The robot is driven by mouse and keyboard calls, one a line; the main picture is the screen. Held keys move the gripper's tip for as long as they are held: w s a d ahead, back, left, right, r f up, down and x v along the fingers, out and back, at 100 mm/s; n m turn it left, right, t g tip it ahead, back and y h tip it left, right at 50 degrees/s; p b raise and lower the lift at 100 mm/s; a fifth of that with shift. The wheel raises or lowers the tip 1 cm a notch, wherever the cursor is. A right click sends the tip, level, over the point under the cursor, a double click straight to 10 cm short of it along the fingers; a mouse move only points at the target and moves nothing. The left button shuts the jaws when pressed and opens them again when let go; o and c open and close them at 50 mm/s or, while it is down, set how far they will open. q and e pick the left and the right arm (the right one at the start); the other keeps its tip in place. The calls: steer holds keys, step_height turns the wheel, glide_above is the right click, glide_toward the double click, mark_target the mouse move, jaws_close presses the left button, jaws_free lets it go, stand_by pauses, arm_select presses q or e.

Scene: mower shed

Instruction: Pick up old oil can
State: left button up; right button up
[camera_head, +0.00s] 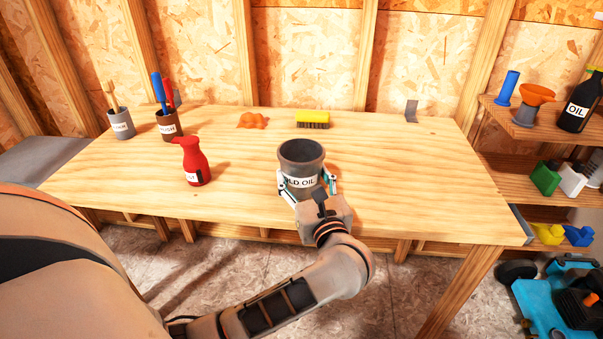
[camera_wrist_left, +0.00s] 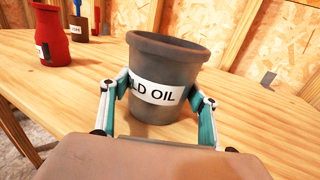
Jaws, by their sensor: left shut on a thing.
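The old oil can (camera_head: 301,157) is a dark grey, open-topped can with a white label reading "OLD OIL", partly covered by a finger. It is upright at the front middle of the wooden workbench (camera_head: 400,190). My left gripper (camera_head: 308,187) reaches it from the front, with one finger on each side, shut on the can. In the left wrist view the can (camera_wrist_left: 165,65) fills the space between the teal fingers (camera_wrist_left: 158,108). I cannot tell whether its base touches the bench. My right gripper is not in view.
A red bottle (camera_head: 193,163) stands left of the can. Behind are a yellow brush (camera_head: 313,118), an orange cloth-like lump (camera_head: 252,121), a brown cup (camera_head: 168,126) and a grey cup (camera_head: 121,123). Shelves with an oil bottle (camera_head: 577,105) stand at right. The bench's right side is mostly clear.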

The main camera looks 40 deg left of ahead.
arm_select(q)
steer(key=shift+r, duration=0.15)
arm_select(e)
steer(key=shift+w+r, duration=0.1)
arm_select(q)
steer(key=shift+r, duration=1.05)
step_height(320, 180, up, 24)
steer(key=p, duration=0.8)
steer(key=shift+f, duration=0.2)
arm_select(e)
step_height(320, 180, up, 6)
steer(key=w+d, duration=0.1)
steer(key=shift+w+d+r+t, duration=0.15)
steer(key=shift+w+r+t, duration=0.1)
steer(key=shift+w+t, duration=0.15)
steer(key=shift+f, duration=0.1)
